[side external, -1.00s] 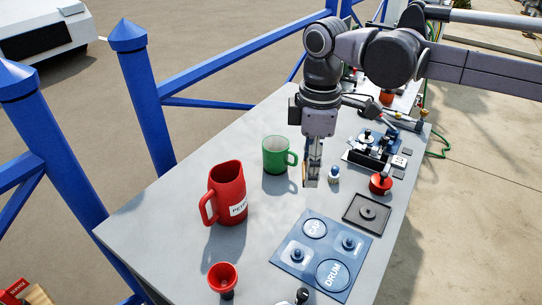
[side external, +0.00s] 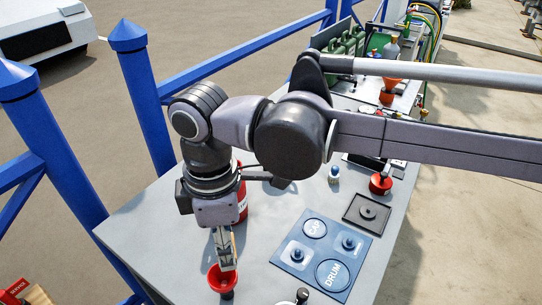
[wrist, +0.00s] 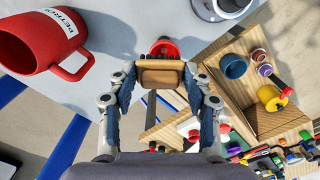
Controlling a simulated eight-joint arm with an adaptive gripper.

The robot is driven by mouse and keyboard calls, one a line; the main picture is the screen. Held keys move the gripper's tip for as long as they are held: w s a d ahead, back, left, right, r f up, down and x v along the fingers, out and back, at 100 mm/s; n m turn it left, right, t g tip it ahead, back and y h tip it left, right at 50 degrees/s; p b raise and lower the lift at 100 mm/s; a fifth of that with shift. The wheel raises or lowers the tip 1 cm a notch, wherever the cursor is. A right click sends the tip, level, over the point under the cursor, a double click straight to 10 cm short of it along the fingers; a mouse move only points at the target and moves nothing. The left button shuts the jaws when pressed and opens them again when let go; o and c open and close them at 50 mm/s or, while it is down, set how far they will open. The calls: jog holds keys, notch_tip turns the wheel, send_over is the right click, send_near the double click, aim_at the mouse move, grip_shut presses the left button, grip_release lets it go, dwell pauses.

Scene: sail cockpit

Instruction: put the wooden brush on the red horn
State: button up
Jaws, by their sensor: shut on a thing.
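The wooden brush (wrist: 160,75) shows in the wrist view as a tan block with a dark edge, between the two fingers of my gripper (wrist: 161,78). My gripper is shut on it. The red horn (side external: 222,277) flares upward and stands near the front left edge of the table in the side view. My gripper (side external: 226,262) points down right at the horn and overlaps its rim in that view. In the wrist view the horn (wrist: 164,46) shows just beyond the brush, partly hidden by it. I cannot tell whether brush and horn touch.
A red petrol jug (wrist: 42,38) stands close by, mostly behind my arm in the side view (side external: 242,197). A blue panel (side external: 322,250) and a dark square tray (side external: 367,213) lie to the right. A wooden crate (wrist: 250,80) of items sits below the table edge.

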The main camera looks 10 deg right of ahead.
jog(key=shift+s+a+f, duration=0.35)
jog(key=shift+a+f, duration=0.2)
jog(key=shift+a, duration=0.2)
jog(key=shift+a+f, duration=0.1)
jog(key=shift+f, duration=1.95)
jog(key=o, duration=1.1)
jog(key=shift+f, duration=0.15)
jog(key=shift+o, duration=0.2)
